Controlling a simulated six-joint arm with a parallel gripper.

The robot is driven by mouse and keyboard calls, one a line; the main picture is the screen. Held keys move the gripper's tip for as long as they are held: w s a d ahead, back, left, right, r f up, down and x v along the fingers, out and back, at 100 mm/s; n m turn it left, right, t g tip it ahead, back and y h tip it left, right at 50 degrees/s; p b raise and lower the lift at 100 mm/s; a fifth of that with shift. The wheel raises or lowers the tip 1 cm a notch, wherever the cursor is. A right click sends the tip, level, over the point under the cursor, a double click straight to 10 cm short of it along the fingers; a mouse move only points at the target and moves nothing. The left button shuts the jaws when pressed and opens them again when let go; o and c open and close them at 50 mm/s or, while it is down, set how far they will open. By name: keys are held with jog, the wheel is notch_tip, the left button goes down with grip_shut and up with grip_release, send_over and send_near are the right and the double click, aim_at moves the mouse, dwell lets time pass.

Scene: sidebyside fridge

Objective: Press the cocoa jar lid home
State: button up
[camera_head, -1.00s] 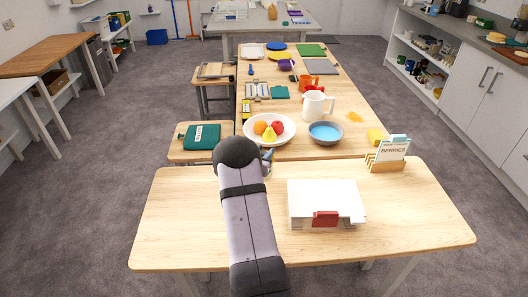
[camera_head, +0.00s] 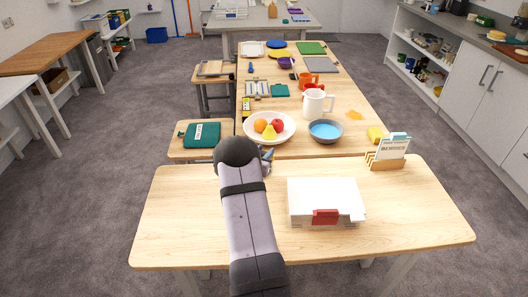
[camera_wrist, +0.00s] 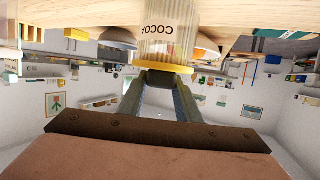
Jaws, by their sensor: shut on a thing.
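The clear cocoa jar (camera_wrist: 168,30) shows upside down in the wrist view, with COCOA lettering and a wooden surface behind it. Its yellow lid (camera_wrist: 163,68) is at the jar's mouth; whether it sits fully flush I cannot tell. My gripper (camera_wrist: 163,80) has its fingers closed together at the lid's outer face, in line with the jar. What lies between the fingertips is hard to make out. In the head view my arm hides the jar and most of the gripper; only a bit of it shows beside the dark wrist joint, over the near table's back edge.
A card holder (camera_head: 386,160) stands at the back right. Behind are a fruit bowl (camera_head: 284,136), a blue-filled bowl (camera_head: 325,132) and a white pitcher (camera_head: 314,104). The near table's left is clear.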

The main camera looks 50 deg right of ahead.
jog(key=shift+f, duration=0.1)
jog(key=o, duration=1)
jog(key=b+v, duration=0.2)
jog(key=v, duration=0.5)
jog(key=shift+a, duration=0.15)
